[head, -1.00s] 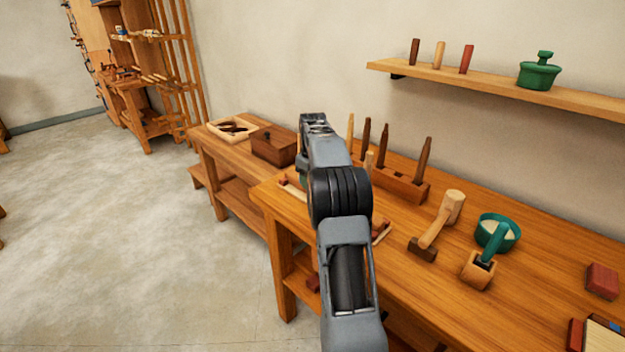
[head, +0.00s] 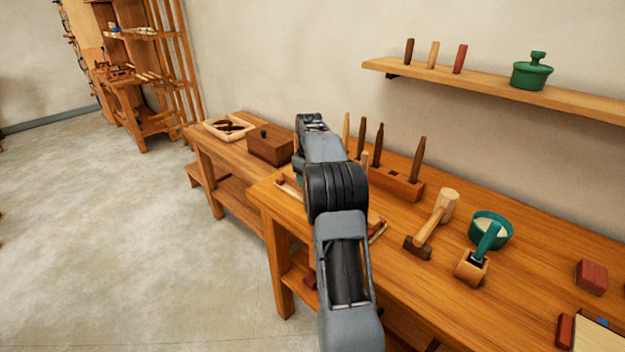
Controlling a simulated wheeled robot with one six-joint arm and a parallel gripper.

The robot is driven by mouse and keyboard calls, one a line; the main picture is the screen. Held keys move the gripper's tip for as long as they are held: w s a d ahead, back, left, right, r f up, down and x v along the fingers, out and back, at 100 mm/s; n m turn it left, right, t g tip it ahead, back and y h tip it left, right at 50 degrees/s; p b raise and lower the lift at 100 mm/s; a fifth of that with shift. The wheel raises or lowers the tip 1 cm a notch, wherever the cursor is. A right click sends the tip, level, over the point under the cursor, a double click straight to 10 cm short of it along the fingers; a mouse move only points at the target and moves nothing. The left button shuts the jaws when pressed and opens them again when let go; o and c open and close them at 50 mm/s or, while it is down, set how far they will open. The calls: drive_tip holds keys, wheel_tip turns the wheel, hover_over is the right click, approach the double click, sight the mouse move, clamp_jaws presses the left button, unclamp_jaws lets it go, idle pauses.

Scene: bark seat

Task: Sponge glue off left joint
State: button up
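My arm rises through the middle of the head view, over the left end of the workbench (head: 400,262). My gripper is not visible; the arm hides that area. Behind the arm, parts of a pale wooden piece with red bits show at its left (head: 289,187) and right (head: 378,232). Most of this piece is hidden, and I cannot make out a joint or glue on it. I cannot identify a sponge. A green round dish (head: 503,228) with pale contents stands on the bench, with a green handle and wooden block (head: 471,267) before it.
A wooden mallet (head: 434,222) and a rack of upright tools (head: 396,184) stand right of my arm. A reddish block (head: 592,276) lies at far right. A lidded box (head: 270,145) and a tray (head: 229,128) sit on the lower table. Open floor lies left.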

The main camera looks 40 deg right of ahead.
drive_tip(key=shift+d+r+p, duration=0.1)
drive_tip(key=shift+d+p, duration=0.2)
drive_tip(key=shift+p, duration=0.35)
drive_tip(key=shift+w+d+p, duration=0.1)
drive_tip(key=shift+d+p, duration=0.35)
drive_tip(key=shift+p, duration=0.1)
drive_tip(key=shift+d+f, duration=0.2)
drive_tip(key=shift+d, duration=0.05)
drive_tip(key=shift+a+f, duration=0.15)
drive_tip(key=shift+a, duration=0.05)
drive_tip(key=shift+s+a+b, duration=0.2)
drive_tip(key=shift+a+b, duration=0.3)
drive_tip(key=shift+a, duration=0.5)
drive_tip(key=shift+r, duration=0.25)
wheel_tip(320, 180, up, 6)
drive_tip(key=p, duration=0.6)
